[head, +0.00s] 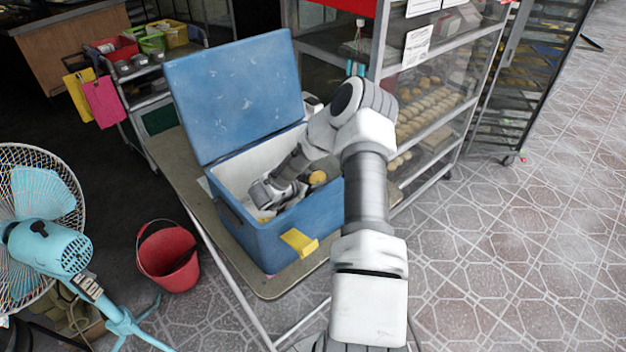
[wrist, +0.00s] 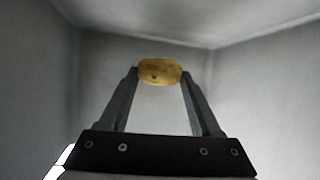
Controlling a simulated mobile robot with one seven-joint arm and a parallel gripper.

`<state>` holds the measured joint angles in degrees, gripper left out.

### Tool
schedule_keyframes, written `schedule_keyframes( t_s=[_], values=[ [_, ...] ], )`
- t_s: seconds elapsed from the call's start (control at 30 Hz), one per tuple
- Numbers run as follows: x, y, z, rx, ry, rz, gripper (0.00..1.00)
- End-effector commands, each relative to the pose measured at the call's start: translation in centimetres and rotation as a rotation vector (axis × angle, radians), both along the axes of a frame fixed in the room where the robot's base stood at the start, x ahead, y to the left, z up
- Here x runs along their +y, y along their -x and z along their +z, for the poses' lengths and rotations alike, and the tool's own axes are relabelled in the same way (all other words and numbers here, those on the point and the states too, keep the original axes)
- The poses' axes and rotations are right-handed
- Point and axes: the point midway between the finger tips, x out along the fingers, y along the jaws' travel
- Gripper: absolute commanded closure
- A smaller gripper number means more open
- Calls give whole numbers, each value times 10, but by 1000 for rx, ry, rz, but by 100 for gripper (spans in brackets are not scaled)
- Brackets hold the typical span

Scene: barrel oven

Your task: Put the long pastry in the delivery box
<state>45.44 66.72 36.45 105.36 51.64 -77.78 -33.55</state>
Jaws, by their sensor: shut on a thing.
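The delivery box (head: 290,232) is a blue cooler box with a pale inside, its lid (head: 235,95) raised, standing on a table. My arm reaches down over its rim, and my gripper (wrist: 160,76) is inside it. In the wrist view the fingers are shut on the long pastry (wrist: 160,71), a golden-brown piece held crosswise at the fingertips. Pale box walls surround it. In the head view the wrist and the box wall mostly hide the held pastry. A round tan thing (head: 318,178) shows inside the box at the right; I cannot tell what it is.
The table (head: 187,178) has a narrow margin around the box. A glass-sided rack with pastries (head: 430,100) stands behind right. A red bucket (head: 168,256) and a blue fan (head: 45,245) stand on the left. The tiled floor at right is clear.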

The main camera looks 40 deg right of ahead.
Motion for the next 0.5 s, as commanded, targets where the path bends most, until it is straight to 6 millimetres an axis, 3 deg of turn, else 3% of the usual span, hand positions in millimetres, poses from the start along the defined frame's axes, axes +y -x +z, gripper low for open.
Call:
schedule_keyframes(
  t_s=[0.13,0.17,0.3,0.5],
  values=[
    [0,0,-2,0,0,1,90],
    [0,0,-2,0,0,1,34],
    [0,0,-2,0,0,1,9],
    [0,0,-2,0,0,1,5]
  ],
)
